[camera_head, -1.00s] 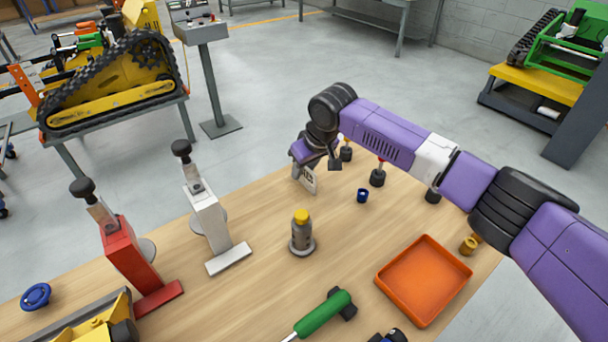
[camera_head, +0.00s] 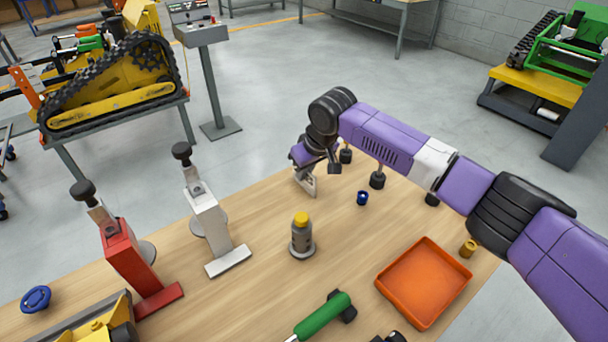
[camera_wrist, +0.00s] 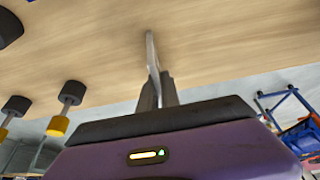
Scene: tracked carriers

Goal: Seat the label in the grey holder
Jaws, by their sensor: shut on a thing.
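My gripper (camera_head: 303,172) is at the far edge of the wooden table, shut on a small pale label (camera_head: 308,186). The label stands roughly upright just below the fingers, at or very near the tabletop; I cannot tell whether it touches. In the wrist view my gripper's fingers (camera_wrist: 158,88) pinch the label (camera_wrist: 151,48), seen nearly edge-on as a thin grey strip. I cannot pick out the grey holder with certainty; the label and gripper may hide it.
A white stand (camera_head: 207,222) and a red stand (camera_head: 130,258) are on the left. A grey bottle with yellow cap (camera_head: 302,238) stands mid-table. Black-ended pieces (camera_head: 377,180) stand near the far edge.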

